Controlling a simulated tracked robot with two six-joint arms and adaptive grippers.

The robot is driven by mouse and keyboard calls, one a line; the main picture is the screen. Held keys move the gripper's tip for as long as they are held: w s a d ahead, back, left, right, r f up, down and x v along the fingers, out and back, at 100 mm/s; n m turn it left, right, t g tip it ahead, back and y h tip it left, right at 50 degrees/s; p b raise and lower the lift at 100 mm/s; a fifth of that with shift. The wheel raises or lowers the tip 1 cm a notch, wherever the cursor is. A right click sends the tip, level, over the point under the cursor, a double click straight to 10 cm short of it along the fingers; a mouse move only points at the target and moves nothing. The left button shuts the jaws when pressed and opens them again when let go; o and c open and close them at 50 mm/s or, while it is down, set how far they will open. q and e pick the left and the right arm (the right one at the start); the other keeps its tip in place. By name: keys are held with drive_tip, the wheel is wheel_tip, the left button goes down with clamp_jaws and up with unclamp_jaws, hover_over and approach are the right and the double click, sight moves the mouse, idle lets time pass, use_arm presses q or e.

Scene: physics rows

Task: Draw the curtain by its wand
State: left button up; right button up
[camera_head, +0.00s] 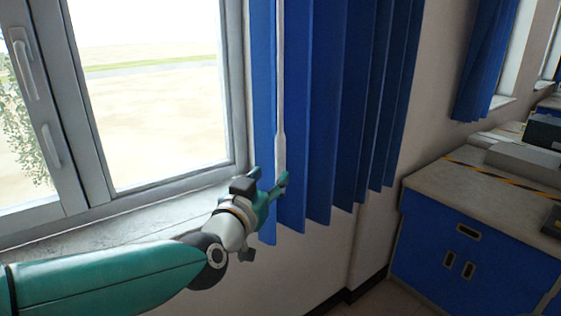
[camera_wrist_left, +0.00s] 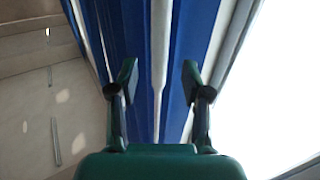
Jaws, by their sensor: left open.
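The blue curtain (camera_head: 345,110) hangs in folds, bunched at the right side of the window. Its pale wand (camera_head: 280,150) hangs straight down at the curtain's left part, with a thicker lower end. My left gripper (camera_head: 271,177) is open at the wand's lower end. In the left wrist view the wand (camera_wrist_left: 160,50) runs between the two spread fingers (camera_wrist_left: 159,82), with a gap on each side and the curtain (camera_wrist_left: 196,30) behind. How deep the wand sits between the fingers is hard to tell. My right gripper is not in view.
The window (camera_head: 150,90) with its grey frame and sill (camera_head: 120,212) is left of the curtain. A blue cabinet (camera_head: 470,255) with a grey worktop stands at the right. Another blue curtain (camera_head: 485,60) hangs farther back.

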sight(278, 167)
use_arm(q)
drive_tip(key=p+x, duration=0.1)
drive_tip(key=x, duration=0.6)
clamp_jaws()
idle(0.3)
